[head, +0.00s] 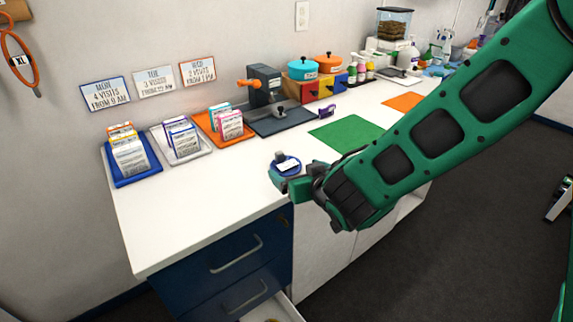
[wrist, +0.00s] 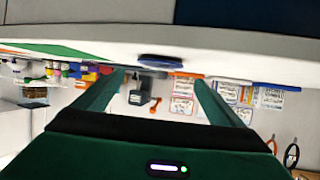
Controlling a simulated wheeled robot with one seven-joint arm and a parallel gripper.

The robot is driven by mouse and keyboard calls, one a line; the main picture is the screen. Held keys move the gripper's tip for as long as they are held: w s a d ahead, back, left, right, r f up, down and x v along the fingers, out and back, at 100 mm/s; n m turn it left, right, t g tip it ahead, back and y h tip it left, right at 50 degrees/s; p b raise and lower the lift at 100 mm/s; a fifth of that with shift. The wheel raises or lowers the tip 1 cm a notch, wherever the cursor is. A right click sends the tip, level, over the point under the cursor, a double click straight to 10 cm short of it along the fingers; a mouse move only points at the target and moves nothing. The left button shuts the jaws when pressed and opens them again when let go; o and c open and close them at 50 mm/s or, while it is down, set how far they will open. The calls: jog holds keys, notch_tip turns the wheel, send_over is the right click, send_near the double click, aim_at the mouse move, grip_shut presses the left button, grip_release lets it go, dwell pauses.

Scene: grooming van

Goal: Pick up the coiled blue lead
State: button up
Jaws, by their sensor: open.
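The coiled blue lead (head: 288,161) lies flat on the white counter near its front edge, with a white tag or label on top. It also shows edge-on in the wrist view as a dark blue disc (wrist: 174,62). My gripper (head: 284,181) is at the counter's front edge, right beside the lead, and partly covers its near side in the head view. In the wrist view, my gripper (wrist: 155,78) has its two green fingers apart with nothing held between them. The lead appears in line with the gap between them. Whether a finger touches the lead cannot be told.
The white counter (head: 237,185) is clear left of the lead. A green mat (head: 347,134) lies behind it to the right. A dark grey tray (head: 280,122), a purple item (head: 327,111) and an orange card tray (head: 208,128) stand farther back. A drawer (head: 275,308) below is open.

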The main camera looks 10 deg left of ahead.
aim_at(287, 164)
jog(key=shift+x, duration=3.55)
jog(key=c, duration=1.2)
